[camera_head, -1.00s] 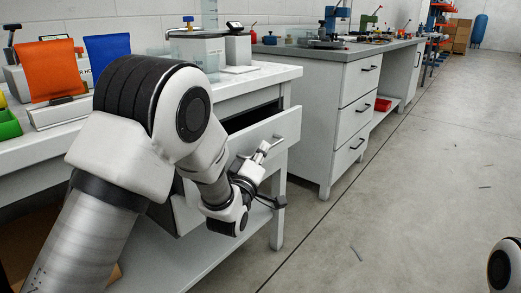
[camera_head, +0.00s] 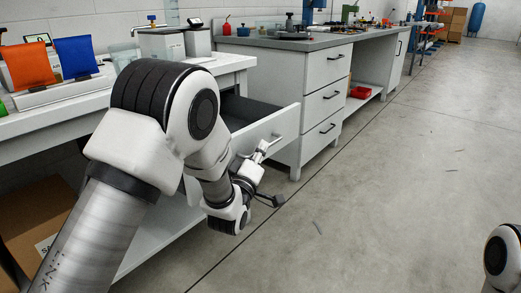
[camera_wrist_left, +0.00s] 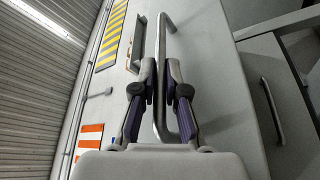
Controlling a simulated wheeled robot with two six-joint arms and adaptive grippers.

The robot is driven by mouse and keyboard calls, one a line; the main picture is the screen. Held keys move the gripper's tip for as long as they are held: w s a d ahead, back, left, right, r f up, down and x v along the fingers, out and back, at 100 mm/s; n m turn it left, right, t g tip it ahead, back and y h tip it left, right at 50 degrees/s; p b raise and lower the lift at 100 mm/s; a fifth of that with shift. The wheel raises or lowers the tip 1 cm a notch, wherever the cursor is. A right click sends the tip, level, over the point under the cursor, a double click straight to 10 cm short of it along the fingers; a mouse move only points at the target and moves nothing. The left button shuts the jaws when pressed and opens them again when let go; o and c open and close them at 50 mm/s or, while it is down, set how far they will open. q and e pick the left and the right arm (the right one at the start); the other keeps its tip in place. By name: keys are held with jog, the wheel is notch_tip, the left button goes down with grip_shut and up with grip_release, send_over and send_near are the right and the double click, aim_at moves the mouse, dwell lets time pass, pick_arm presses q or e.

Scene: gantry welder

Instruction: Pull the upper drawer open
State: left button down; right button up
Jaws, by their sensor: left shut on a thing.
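The upper drawer (camera_head: 284,122) of the near white workbench stands partly open, and its dark inside (camera_head: 243,108) shows behind the white front. Its metal bar handle (camera_wrist_left: 161,62) runs between the two fingers of my left gripper (camera_wrist_left: 160,84) in the left wrist view. My left gripper (camera_head: 254,165) is shut on this handle in the head view, at the drawer's front. My left arm hides part of the drawer front and bench. My right gripper is out of view; only a piece of my right arm shows at the lower right.
A second bench with a grey top (camera_head: 285,41) and white drawers (camera_head: 322,102) stands beyond the open drawer. A cardboard box (camera_head: 38,222) sits below. The floor (camera_head: 390,190) to the right is clear.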

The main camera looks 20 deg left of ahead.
pick_arm(q)
jog(key=shift+f, duration=0.1)
jog(key=c, duration=1.5)
grip_release()
jog(key=v, duration=1.2)
